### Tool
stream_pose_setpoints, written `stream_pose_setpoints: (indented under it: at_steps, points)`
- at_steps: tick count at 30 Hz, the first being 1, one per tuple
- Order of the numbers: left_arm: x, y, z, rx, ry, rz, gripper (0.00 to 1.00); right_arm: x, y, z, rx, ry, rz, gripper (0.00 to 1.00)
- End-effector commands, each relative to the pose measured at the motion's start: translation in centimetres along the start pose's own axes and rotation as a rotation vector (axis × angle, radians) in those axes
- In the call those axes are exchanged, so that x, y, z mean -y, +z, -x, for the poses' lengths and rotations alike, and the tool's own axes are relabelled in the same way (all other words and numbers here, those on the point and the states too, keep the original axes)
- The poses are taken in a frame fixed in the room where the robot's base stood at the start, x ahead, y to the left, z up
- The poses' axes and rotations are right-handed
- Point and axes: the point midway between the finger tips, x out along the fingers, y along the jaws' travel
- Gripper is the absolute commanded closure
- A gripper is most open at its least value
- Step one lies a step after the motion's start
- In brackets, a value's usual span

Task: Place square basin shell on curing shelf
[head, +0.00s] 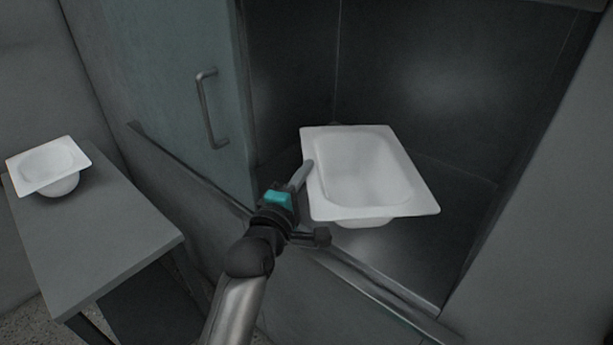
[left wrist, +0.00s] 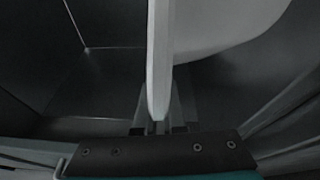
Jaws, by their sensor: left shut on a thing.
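A white square-cornered basin shell (head: 365,165) is in the opening of a dark metal compartment, bowl side down. My left gripper (head: 304,172) is shut on its left rim; the rim runs between the fingers in the left wrist view (left wrist: 158,105). The curing shelf appears to be the dark floor of this compartment (head: 432,255). The shell is over that floor; I cannot tell whether its underside touches it. The shell hides part of the floor and back wall. My right gripper is not in view.
A second white shell (head: 50,160) with a rounded bowl sits on a grey table (head: 100,235) at the left. A glass door with a metal handle (head: 209,108) stands left of the opening. A raised sill (head: 375,283) runs along the front, and a wall (head: 545,235) bounds the right.

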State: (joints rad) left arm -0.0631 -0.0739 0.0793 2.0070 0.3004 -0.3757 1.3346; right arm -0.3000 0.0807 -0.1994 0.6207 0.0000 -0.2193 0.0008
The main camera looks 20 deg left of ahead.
Motion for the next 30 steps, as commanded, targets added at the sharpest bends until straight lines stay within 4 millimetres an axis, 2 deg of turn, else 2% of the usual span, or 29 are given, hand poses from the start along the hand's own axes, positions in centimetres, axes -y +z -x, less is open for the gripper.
stream_pose_setpoints:
  at_steps: [4,5,12,23,30]
  points:
    - [-0.4,0.0,0.0,0.0,0.01,0.003,1.0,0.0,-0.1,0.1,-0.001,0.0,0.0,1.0]
    - [0.0,0.0,0.0,0.0,0.0,-0.001,0.91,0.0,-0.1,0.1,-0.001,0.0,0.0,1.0]
    - [0.0,0.0,0.0,0.0,0.001,-0.001,0.64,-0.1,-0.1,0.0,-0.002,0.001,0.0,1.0]
    - [0.0,0.0,0.4,0.0,-0.001,0.0,0.63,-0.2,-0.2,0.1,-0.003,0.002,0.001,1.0]
    - [-0.1,0.0,3.3,-0.001,-0.003,-0.001,0.63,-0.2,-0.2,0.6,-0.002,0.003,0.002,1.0]
